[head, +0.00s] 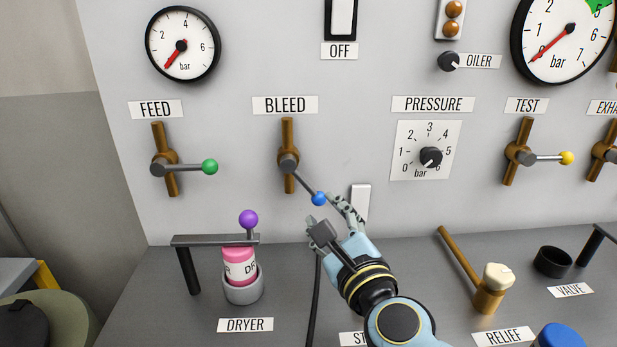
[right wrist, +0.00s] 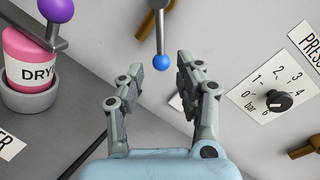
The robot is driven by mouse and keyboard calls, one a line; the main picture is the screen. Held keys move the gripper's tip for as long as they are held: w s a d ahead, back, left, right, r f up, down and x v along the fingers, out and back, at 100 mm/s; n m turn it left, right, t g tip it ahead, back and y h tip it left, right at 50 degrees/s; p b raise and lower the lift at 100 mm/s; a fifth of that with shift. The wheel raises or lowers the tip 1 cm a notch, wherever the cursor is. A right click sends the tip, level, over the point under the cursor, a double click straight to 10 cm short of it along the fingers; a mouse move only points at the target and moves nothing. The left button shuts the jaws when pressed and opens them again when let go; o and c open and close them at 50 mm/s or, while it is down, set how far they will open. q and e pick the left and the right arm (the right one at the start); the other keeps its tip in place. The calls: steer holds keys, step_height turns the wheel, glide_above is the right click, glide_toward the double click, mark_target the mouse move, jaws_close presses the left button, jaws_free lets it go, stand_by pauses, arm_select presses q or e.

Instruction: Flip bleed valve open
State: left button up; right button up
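The bleed valve is a brown vertical pipe (head: 287,178) under the BLEED label (head: 285,105). Its grey lever (head: 305,180) slants down to the right and ends in a blue ball (head: 319,198). My right gripper (head: 331,211) is open just below and right of the ball. In the right wrist view, the blue ball (right wrist: 162,63) appears at the opening between the two fingertips (right wrist: 172,70). I cannot tell whether a finger touches it. My left gripper is in neither view.
The FEED valve with a green ball (head: 210,167) is to the left. A pink DRYER canister (head: 239,265) under a bar with a purple ball (head: 248,219) stands below left. The PRESSURE dial (head: 431,157) is to the right. A brown-handled RELIEF lever (head: 462,262) rises at lower right.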

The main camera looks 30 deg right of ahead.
mark_target(309, 190)
steer(key=x, duration=0.2)
steer(key=p+x, duration=0.1)
steer(key=x, duration=0.2)
steer(key=shift+a+r, duration=0.1)
steer(key=shift+r, duration=0.15)
steer(key=x, duration=0.4)
steer(key=shift+f+p, duration=0.2)
steer(key=shift+p, duration=0.1)
steer(key=shift+w, duration=0.5)
steer(key=c, duration=0.4)
jaws_close()
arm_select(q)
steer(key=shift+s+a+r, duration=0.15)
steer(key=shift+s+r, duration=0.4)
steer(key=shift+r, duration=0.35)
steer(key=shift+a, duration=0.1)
arm_select(e)
steer(key=shift+f, duration=0.1)
